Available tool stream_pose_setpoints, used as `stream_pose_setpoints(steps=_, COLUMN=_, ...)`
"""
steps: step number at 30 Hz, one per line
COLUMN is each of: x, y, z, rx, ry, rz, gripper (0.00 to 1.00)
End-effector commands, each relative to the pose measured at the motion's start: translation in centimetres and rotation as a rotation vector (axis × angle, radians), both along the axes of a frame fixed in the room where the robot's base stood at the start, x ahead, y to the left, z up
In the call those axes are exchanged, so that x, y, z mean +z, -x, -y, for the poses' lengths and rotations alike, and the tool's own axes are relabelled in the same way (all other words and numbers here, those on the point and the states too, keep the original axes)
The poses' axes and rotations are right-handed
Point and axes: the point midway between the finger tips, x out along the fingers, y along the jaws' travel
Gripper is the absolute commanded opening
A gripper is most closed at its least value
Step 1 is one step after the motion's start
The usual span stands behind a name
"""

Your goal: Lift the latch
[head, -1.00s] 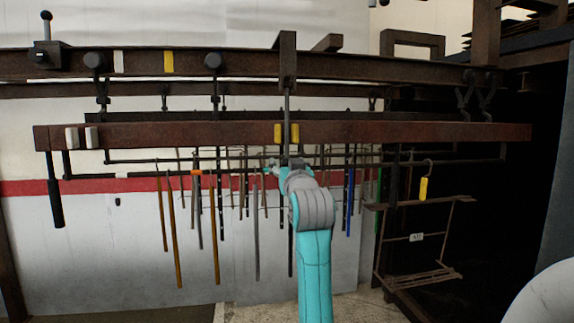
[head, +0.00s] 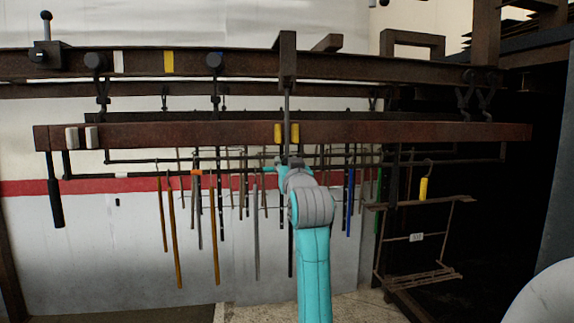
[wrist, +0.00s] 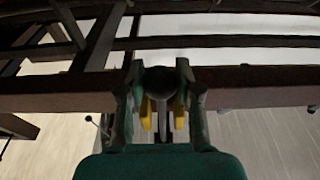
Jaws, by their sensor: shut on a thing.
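The latch appears to be the dark upright bar (head: 287,108) at the middle of the rack, running down past the front red-brown beam (head: 400,134) between two yellow marks. My gripper (head: 287,162) is just below that beam at the bar's lower end. In the wrist view my gripper (wrist: 160,72) has its fingers on both sides of a dark round knob (wrist: 158,81), shut on it. The yellow marks (wrist: 146,113) show beyond the knob. In the head view my own wrist hides the grip itself.
Several thin rods (head: 173,235) hang behind the beam to the left of my arm. A black handle (head: 55,203) hangs at the beam's left end. A yellow-handled hook (head: 424,188) and a rusty rack frame (head: 420,275) are at the right. The floor below is partly clear.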

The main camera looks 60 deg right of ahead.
Motion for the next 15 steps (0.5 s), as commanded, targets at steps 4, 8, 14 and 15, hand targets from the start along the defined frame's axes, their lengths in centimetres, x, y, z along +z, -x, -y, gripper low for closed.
stream_pose_setpoints(steps=4, x=0.0, y=0.2, z=-0.2, rx=0.000, ry=0.000, rz=0.000, gripper=0.14)
stream_pose_setpoints(steps=8, x=0.2, y=0.8, z=-1.0, rx=0.000, ry=0.002, rz=0.001, gripper=0.15)
stream_pose_setpoints(steps=14, x=0.4, y=1.9, z=-2.3, rx=0.000, ry=0.002, rz=0.003, gripper=0.15)
stream_pose_setpoints(steps=15, x=0.5, y=2.2, z=-2.6, rx=0.001, ry=0.002, rz=0.003, gripper=0.15)
